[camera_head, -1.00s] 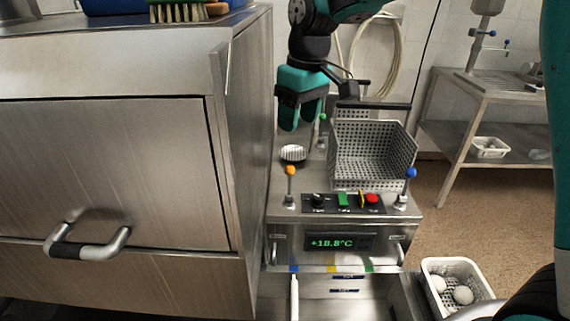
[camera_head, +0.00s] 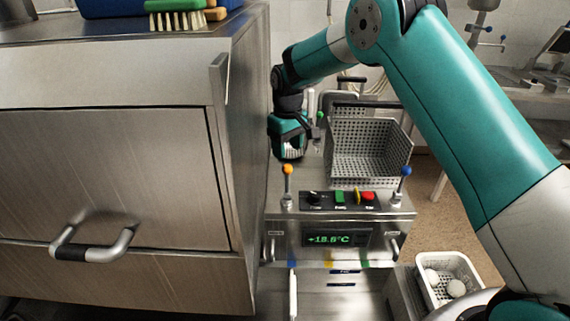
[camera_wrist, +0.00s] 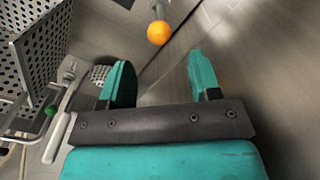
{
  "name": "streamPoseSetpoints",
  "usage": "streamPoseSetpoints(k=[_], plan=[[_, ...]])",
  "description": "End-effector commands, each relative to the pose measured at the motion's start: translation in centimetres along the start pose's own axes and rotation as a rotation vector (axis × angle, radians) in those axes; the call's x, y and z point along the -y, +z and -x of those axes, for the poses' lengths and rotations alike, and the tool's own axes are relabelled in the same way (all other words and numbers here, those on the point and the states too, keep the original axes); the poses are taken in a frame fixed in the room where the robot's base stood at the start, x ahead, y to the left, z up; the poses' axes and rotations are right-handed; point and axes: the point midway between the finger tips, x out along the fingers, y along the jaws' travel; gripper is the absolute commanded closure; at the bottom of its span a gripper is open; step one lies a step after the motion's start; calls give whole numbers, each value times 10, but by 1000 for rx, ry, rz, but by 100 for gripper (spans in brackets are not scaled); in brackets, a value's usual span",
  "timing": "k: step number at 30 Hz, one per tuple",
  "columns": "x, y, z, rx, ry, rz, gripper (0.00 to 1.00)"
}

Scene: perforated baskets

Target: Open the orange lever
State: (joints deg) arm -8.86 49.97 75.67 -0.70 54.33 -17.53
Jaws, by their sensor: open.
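The orange lever (camera_head: 287,172) stands upright at the front left of the steel control unit, with an orange ball on top. In the wrist view its orange ball (camera_wrist: 158,32) shows ahead of my gripper (camera_wrist: 160,78), between the lines of the two fingers and apart from them. My gripper (camera_head: 292,152) is low behind the lever in the head view, beside the perforated basket. It is open and nothing shows between its teal fingers.
The perforated basket (camera_head: 368,150) stands on the unit to the right of my gripper. A blue-knobbed lever (camera_head: 405,172) is at the front right. A large steel cabinet (camera_head: 110,180) stands close on the left. A green-knobbed lever (camera_wrist: 51,110) shows in the wrist view.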

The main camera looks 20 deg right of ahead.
Motion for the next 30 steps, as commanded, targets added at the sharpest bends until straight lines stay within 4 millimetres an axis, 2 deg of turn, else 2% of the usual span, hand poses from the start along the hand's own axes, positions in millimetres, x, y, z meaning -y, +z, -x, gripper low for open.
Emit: streamPoseSetpoints(k=[3, 9, 15, 22, 23, 30], plan=[[0, 1, -25, 4, -1, 0, 43], [0, 0, -55, 2, -1, 1, 43], [0, 0, -67, -1, 0, 1, 43], [0, 0, -68, -1, 0, 1, 43], [0, 0, -68, -1, 0, 1, 45], [1, 0, -68, -1, 0, 1, 100]])
